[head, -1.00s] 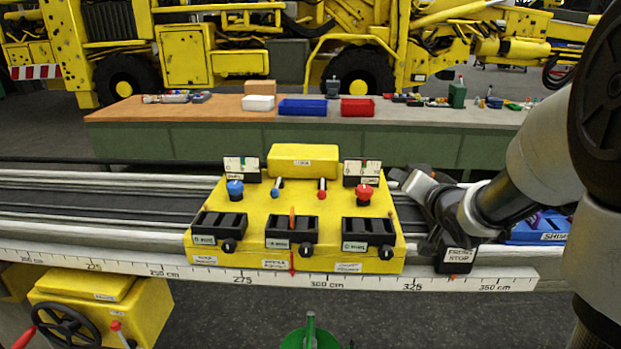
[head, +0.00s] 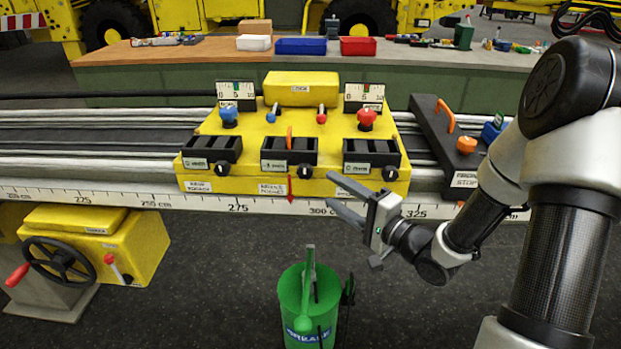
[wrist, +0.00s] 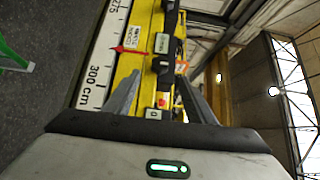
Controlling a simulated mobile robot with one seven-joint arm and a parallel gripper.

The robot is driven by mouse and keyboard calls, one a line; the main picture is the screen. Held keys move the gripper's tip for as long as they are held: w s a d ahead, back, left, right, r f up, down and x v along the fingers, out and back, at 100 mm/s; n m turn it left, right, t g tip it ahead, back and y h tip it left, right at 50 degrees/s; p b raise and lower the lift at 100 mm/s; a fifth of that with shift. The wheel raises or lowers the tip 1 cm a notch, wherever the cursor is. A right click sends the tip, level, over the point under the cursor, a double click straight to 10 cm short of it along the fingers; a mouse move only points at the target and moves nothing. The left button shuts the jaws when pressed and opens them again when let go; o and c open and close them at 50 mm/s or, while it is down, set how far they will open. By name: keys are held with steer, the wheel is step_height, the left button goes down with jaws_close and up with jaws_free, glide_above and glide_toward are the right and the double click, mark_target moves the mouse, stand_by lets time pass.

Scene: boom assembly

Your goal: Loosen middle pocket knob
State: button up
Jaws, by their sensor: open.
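The yellow box (head: 240,140) carries three black pockets on its front. The middle pocket (head: 285,152) has an orange pointer above it and a small black knob (head: 305,171) at its lower right. My gripper (head: 336,192) is open and empty in front of the box, to the right of and slightly below the middle knob, fingers pointing left. In the wrist view, the open fingers (wrist: 160,97) frame part of the box front. The middle knob (wrist: 163,63) shows small beyond them, not between the tips.
The right pocket (head: 370,155) and its knob (head: 389,174) are just above my gripper. A white ruler rail (head: 120,202) runs under the box. A green grease bucket (head: 308,310) stands on the floor below. A black front stop (head: 440,145) sits at right.

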mark_target(308, 174)
steer(key=b+x, duration=0.1)
steer(key=x, duration=0.8)
steer(key=shift+w+a, duration=0.1)
steer(key=c, duration=1)
